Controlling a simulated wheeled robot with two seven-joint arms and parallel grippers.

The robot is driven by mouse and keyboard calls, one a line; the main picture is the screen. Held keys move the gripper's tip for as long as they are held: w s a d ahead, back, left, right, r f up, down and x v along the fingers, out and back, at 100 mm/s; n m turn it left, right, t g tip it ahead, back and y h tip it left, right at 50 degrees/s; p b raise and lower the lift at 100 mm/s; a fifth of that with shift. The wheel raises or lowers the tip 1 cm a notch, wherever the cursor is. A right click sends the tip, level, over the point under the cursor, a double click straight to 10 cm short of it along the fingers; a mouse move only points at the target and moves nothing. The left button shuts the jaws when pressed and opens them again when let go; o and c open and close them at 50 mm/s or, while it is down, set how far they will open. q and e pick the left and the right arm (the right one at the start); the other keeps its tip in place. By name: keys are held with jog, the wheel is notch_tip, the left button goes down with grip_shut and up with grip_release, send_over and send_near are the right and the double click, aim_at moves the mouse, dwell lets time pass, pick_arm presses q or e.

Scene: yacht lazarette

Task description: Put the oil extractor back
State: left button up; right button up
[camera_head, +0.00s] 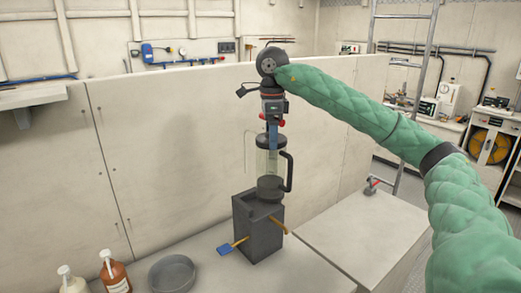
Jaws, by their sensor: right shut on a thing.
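The oil extractor (271,163) is a clear upright cylinder with a dark base and a black side handle. It is above the open top of a dark grey square box (262,240); I cannot tell whether its base touches the box or is slightly inside. My right gripper (272,125) comes down from above and is shut on the upper part of the extractor, near a blue piece. The quilted green sleeve of my right arm reaches in from the right. My left gripper is not in view.
A pale panel (160,150) rises behind. The white top at right (350,235) is mostly clear.

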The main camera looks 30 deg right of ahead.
aim_at(260, 137)
jog(key=w, duration=0.1)
jog(key=w+f, duration=0.1)
jog(key=w+a+f+p, duration=0.1)
jog(key=w, duration=0.1)
jog(key=shift+a+f, duration=0.1)
jog(key=shift+f, duration=0.15)
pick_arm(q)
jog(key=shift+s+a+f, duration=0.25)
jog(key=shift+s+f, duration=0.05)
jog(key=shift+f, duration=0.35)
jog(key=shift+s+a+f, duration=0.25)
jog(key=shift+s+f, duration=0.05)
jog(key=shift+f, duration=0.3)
pick_arm(e)
jog(key=shift+f, duration=0.15)
jog(key=shift+f+p, duration=0.3)
jog(key=shift+f, duration=0.55)
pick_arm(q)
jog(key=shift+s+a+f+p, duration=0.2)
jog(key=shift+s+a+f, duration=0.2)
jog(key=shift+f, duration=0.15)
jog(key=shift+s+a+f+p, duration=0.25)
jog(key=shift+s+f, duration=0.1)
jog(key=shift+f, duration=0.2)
pick_arm(e)
jog(key=shift+f, duration=0.95)
